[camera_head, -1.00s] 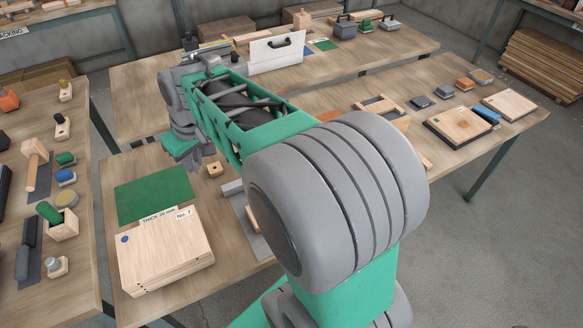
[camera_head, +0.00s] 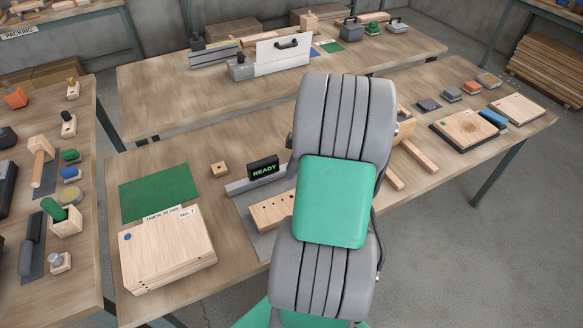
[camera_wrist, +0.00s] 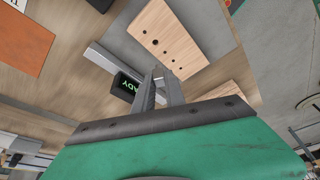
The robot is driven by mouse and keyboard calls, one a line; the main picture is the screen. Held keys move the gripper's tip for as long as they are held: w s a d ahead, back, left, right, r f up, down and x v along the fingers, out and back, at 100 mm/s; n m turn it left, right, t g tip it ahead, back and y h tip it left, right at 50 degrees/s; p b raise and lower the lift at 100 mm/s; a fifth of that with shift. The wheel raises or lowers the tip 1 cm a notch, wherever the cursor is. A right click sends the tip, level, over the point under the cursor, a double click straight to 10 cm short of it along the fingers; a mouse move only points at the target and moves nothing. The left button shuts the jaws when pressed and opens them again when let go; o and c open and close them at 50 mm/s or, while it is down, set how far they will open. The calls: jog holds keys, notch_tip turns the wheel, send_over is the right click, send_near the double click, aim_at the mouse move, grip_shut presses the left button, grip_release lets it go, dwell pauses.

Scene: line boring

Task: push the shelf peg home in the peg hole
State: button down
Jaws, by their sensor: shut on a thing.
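The light wooden board with a row of dark holes (camera_head: 266,212) lies on the grey plate at the near bench, partly hidden by my arm. It also shows in the wrist view (camera_wrist: 182,38), with several holes running diagonally. My gripper (camera_wrist: 160,76) is in the wrist view, its fingers close together near the lower end of that board. The shelf peg is not clearly visible between the fingers; they hide the grip. I cannot tell whether the tips touch the board. In the head view my gripper is hidden behind my arm.
A black READY display (camera_head: 263,167) stands beside the drilled board, close to my fingers in the wrist view (camera_wrist: 127,86). A grey bar (camera_head: 245,185) runs along the board. A green mat (camera_head: 158,192) and a stack of boards (camera_head: 165,250) lie to the left.

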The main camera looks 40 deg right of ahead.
jog(key=b, duration=0.7)
send_over(289, 196)
jog(key=shift+s+d+f, duration=0.1)
jog(key=shift+s+f, duration=0.05)
jog(key=shift+f, duration=1.15)
jog(key=shift+s+d+f, duration=0.1)
jog(key=shift+s+f, duration=0.05)
jog(key=shift+f, duration=1.2)
jog(key=shift+s+d+f, duration=0.1)
jog(key=shift+s+f, duration=0.05)
jog(key=shift+f, duration=1.15)
jog(key=shift+f+b, duration=0.4)
jog(key=shift+f+b, duration=1)
jog(key=shift+f, duration=0.1)
jog(key=c, duration=1.3)
grip_release()
jog(key=shift+a, duration=0.1)
jog(key=p+v, duration=0.5)
jog(key=v, duration=0.3)
